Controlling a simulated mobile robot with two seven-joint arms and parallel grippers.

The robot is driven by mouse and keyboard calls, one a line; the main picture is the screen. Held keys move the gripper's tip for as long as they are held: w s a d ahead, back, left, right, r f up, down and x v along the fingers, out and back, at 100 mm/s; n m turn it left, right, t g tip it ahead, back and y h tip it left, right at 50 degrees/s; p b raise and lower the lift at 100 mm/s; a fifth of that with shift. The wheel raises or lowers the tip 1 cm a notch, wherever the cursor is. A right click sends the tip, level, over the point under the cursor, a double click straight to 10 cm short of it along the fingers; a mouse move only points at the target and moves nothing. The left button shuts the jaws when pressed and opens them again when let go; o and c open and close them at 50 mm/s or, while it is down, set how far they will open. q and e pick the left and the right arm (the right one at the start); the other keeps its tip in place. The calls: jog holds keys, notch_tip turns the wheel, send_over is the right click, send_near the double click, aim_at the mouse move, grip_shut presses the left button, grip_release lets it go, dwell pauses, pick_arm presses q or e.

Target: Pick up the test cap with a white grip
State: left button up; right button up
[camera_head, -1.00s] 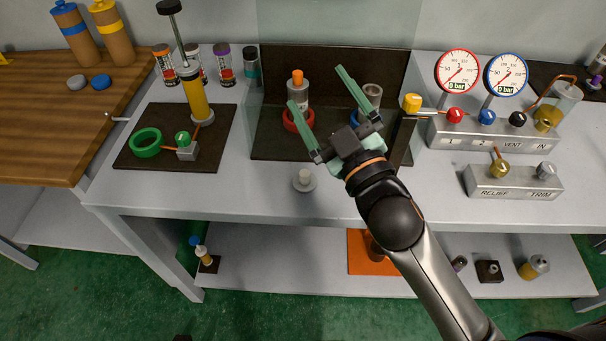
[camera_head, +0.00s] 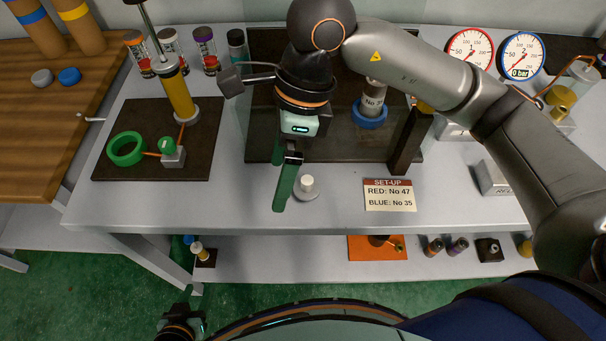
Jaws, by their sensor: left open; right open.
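The test cap with a white grip (camera_head: 306,187) stands upright on the grey bench, in front of the dark board: a round pale disc with a white knob on top. My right gripper (camera_head: 281,180) points down just left of the cap, its green fingers open and seen nearly edge-on. I see no contact with the cap, though the height between them is hard to judge. My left gripper (camera_head: 178,328) shows only partly at the bottom edge, away from the bench top; it is open, with its fingertips hardly visible.
A set-up card (camera_head: 389,195) stands right of the cap. A dark post (camera_head: 408,143) and a grey cylinder in a blue vise (camera_head: 369,114) are behind. A dark mat (camera_head: 118,170) with a green ring lies left.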

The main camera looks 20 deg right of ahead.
jog(key=w+d+t+h, duration=0.2)
jog(key=w+d+h, duration=0.15)
jog(key=d, duration=0.25)
send_over(307, 180)
jog(key=shift+m, duration=0.3)
jog(key=f, duration=0.5)
jog(key=shift+d+f, duration=0.4)
jog(key=shift+a+f+p, duration=0.2)
jog(key=shift+f, duration=1.3)
jog(key=shift+a+f+p, duration=0.15)
jog(key=shift+a+f, duration=0.05)
jog(key=shift+f, duration=1.3)
jog(key=shift+c, duration=0.3)
grip_shut()
